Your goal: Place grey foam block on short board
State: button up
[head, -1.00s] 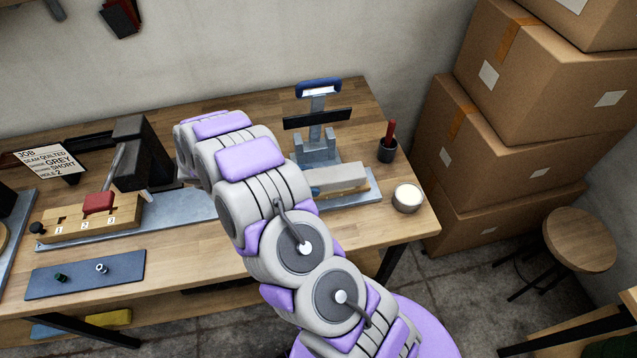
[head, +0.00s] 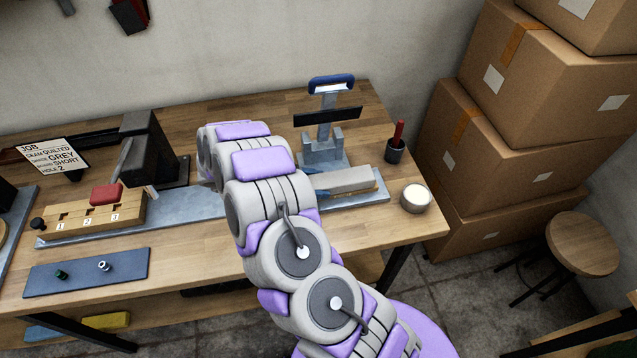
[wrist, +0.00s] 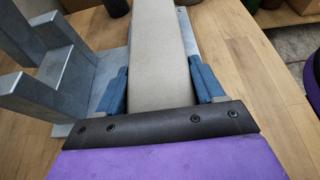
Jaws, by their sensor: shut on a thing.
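The grey foam block (head: 348,179) lies level over the metal base plate in front of the upright press, right of my arm in the head view. In the wrist view the block (wrist: 160,55) runs straight away from my gripper (wrist: 163,83), whose blue fingers are shut on both its sides. In the head view my arm hides most of the gripper. A thin strip of tan wood, apparently the short board (head: 374,187), shows under the block's right end. I cannot tell whether the block rests fully on it. In the wrist view the block hides the board.
The metal press (head: 322,150) stands close behind the block. A dark cup with a red-handled tool (head: 395,150) and a white round tub (head: 416,198) stand to the right. A numbered wooden holder (head: 95,215) is at left.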

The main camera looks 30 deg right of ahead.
jog(key=o, duration=0.8)
jog(key=shift+a, duration=0.15)
jog(key=shift+o, duration=1)
jog(key=shift+d, duration=0.35)
jog(key=shift+d+f, duration=0.1)
jog(key=shift+d, duration=0.75)
jog(key=p+v, duration=0.2)
jog(key=v, duration=0.8)
jog(key=shift+s+a, duration=0.1)
jog(key=shift+s, duration=0.05)
jog(key=shift+p+v, duration=0.35)
jog(key=shift+v, duration=0.4)
jog(key=shift+a+r, duration=0.3)
jog(key=shift+a, duration=0.15)
jog(key=s+r+m+y, duration=0.6)
jog(key=s+r+y, duration=0.1)
jog(key=s+r, duration=0.8)
jog(key=s+a+r+m+y, duration=0.1)
jog(key=s+m+y, duration=0.1)
jog(key=s, duration=0.4)
jog(key=s+a+r+m+t+y, duration=0.1)
jog(key=s+m+y, duration=0.1)
jog(key=s+m, duration=0.2)
jog(key=s+a+r+m+t+y, duration=0.1)
jog(key=s+a+m+y, duration=0.1)
jog(key=s, duration=0.8)
jog(key=shift+a+r+m, duration=0.1)
jog(key=shift+r+m, duration=0.25)
jog(key=shift+m, duration=0.05)
